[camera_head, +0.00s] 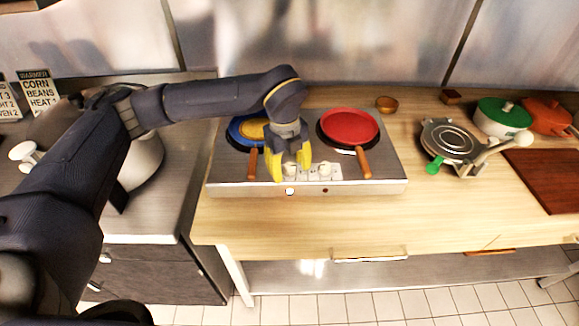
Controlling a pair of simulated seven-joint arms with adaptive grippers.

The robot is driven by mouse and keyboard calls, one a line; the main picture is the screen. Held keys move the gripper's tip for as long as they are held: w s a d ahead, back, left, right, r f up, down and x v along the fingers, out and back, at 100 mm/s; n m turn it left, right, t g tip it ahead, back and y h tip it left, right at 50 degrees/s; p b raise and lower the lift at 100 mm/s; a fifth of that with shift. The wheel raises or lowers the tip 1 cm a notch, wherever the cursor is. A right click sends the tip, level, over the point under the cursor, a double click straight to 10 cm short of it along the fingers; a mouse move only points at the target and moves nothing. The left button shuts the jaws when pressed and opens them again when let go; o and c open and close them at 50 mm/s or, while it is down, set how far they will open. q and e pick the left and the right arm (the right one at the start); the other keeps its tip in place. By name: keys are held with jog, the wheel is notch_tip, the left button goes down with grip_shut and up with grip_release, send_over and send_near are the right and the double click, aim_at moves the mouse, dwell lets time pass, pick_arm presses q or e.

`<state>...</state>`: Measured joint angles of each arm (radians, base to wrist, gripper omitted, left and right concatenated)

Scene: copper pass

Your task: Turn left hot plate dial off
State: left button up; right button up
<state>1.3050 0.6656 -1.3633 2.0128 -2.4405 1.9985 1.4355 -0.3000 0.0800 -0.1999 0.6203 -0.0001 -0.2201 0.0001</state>
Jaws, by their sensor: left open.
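The hot plate (391,171) is a silver two-burner unit on the wooden counter. A blue pan (236,134) sits on its left burner and a red pan (349,126) on its right burner. The left dial (292,171) and the right dial (325,169) are pale knobs on a white panel at the front middle. My left gripper (291,176) points down at the left dial with its yellow fingers apart. One finger is left of the dial and one is right of it. I cannot tell whether they touch it. My right gripper is out of view.
A waffle-iron-like appliance (450,140) with a green-tipped handle stands right of the hot plate. A green-lidded pot (503,114), an orange pot (545,115) and a brown board (549,176) are further right. The counter front (300,222) is clear.

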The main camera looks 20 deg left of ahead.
pick_arm(q)
jog(key=shift+c, duration=0.3)
grip_shut()
